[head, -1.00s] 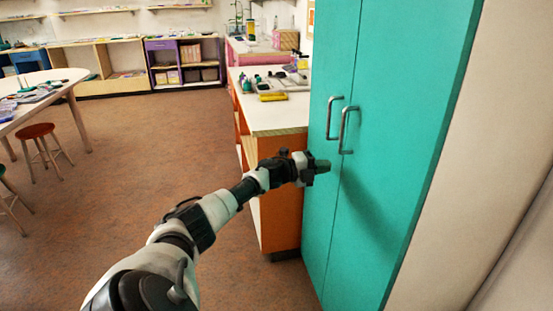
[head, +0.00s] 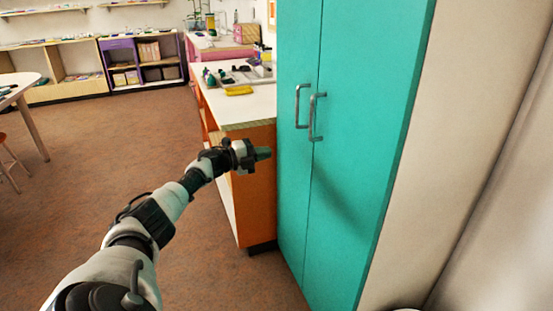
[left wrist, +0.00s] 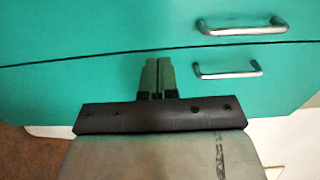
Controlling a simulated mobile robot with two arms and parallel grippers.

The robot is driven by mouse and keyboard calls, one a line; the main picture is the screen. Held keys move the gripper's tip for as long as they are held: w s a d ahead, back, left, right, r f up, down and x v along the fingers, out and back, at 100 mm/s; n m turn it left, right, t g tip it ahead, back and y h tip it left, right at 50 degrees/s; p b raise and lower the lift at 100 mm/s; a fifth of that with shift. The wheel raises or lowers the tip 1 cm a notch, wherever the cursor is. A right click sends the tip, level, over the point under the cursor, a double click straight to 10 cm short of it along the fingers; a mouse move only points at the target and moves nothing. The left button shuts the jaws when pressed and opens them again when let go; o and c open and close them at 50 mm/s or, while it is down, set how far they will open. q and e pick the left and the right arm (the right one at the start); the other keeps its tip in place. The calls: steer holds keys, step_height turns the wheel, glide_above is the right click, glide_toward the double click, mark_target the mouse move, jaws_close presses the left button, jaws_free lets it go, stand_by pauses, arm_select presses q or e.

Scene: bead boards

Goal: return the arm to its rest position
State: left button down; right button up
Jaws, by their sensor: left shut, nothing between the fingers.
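My left arm reaches in from the lower left of the head view. Its gripper (head: 262,154) is shut and empty, in front of the orange counter end and beside the teal cabinet. In the left wrist view the gripper's fingers (left wrist: 157,76) are together with nothing between them, and the teal doors lie beyond. My right gripper is not in view.
The tall teal cabinet (head: 365,110) has two closed doors with metal handles (head: 316,117). A white-topped counter (head: 240,108) with a yellow item (head: 239,91) and trays stands left of it. A table (head: 18,84) is at the far left. The brown floor (head: 110,140) between is open.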

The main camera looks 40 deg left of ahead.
arm_select(q)
steer(key=a, duration=0.1)
steer(key=s+a, duration=0.1)
steer(key=a, duration=0.1)
steer(key=shift+s+a+r+b, duration=0.15)
steer(key=shift+s+a+b, duration=0.1)
steer(key=shift+s+b, duration=0.1)
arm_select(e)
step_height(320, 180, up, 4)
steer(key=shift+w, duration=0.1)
